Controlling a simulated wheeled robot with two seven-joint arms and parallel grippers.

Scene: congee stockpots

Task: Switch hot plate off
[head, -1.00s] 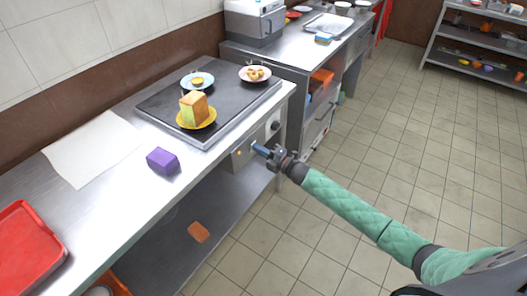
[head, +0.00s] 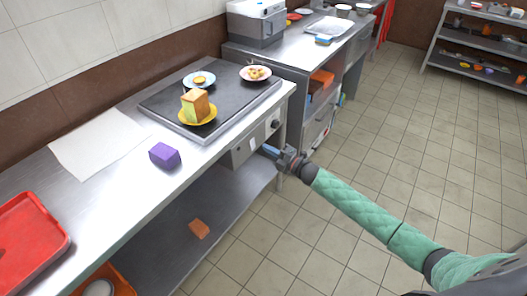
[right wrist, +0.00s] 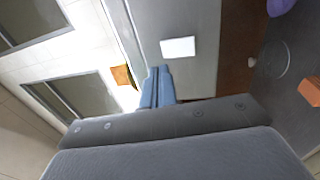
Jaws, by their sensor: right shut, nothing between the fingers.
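The hot plate is a flat dark slab (head: 165,103) set on the steel counter. Its grey front panel (head: 240,153) carries a white square switch (head: 252,143) and a dark round knob (head: 275,124). My right gripper (head: 265,150) is shut and empty, its blue fingers just in front of the panel beside the switch. In the right wrist view the blue fingertips (right wrist: 159,70) are together, close below the white switch (right wrist: 178,47); I cannot tell whether they touch the panel. My left gripper is not in view.
A yellow plate (head: 207,121) with a cake block and two smaller plates of food stand on the slab. A purple block (head: 164,155), a white sheet (head: 95,150) and a red tray (head: 30,245) lie on the counter. The lower shelf (head: 180,225) juts below. Tiled floor at right is open.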

